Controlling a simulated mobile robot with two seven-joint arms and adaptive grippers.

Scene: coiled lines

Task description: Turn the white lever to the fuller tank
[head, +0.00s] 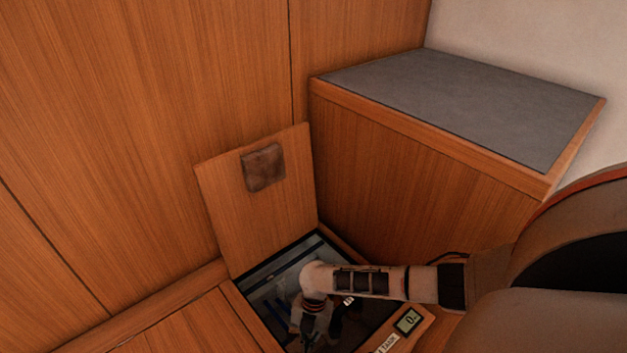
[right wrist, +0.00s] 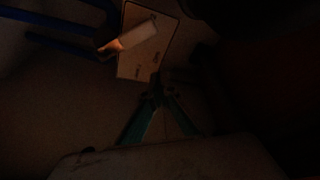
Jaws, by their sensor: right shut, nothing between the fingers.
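The white lever (right wrist: 135,36) shows in the dark right wrist view, slanting from a brass-coloured end at lower left up to the right. It lies over a pale label plate (right wrist: 138,66) whose small print I cannot read. My right gripper (right wrist: 158,88) is shut and empty, its teal fingers meeting at the plate's lower edge, below the lever and apart from it. In the head view my right arm reaches down into an open floor hatch (head: 262,268), with the right gripper (head: 308,341) low inside; the lever cannot be made out there. My left gripper is not in view.
Blue pipes (right wrist: 62,43) run at the upper left of the wrist view. The wooden hatch lid (head: 262,215) with a brown patch (head: 263,167) leans open behind the hatch. A small display (head: 408,320) sits on the right rim. A grey-topped wooden box (head: 460,100) stands behind.

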